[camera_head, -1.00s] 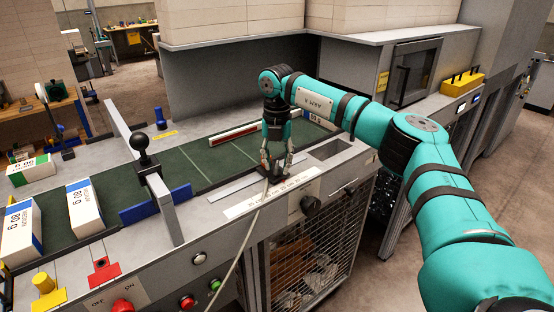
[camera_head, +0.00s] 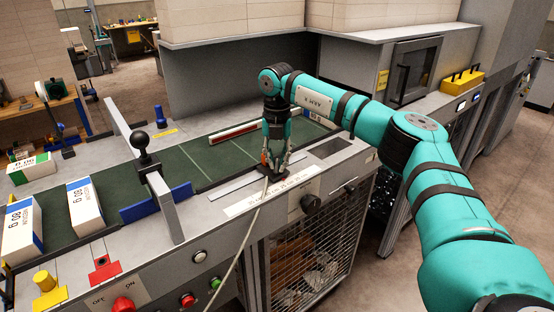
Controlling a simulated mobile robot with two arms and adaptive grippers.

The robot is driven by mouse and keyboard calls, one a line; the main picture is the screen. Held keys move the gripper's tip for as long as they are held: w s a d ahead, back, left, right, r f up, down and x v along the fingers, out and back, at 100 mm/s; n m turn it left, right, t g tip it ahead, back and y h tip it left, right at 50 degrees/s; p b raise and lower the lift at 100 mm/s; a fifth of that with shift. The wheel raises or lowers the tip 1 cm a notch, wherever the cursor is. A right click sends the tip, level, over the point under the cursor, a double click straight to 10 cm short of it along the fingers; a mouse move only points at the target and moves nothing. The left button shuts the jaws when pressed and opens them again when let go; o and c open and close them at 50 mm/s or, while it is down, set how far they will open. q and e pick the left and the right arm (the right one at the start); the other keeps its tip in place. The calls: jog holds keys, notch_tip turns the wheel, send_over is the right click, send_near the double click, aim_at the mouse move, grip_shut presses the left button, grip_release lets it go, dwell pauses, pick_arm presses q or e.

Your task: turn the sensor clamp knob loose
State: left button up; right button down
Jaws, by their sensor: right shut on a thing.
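My right gripper (camera_head: 273,166) points down at the near edge of the conveyor, beside the printed scale strip (camera_head: 272,194). Its fingers are shut on the sensor clamp knob, which is mostly hidden between them. A small dark clamp body (camera_head: 267,173) shows at the fingertips, and a pale cable (camera_head: 243,232) runs from there down the front of the machine. How far the knob is turned cannot be seen. My left gripper is not in view.
White reams (camera_head: 86,206) lie on the green belt (camera_head: 140,186) at left. A gate bar with a black ball knob (camera_head: 140,139) stands across the belt. A black knob (camera_head: 311,204) sits on the front panel, close right of the scale. A rectangular opening (camera_head: 330,149) lies right of my gripper.

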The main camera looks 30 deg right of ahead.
jog(key=n+p, duration=0.1)
jog(key=n, duration=0.2)
jog(key=shift+r+n, duration=0.1)
jog(key=shift+n, duration=0.3)
jog(key=n, duration=0.4)
jog(key=shift+p, duration=0.35)
jog(key=n, duration=0.5)
jog(key=shift+p, duration=0.3)
jog(key=shift+n, duration=2.2)
jog(key=c, duration=1.4)
grip_release()
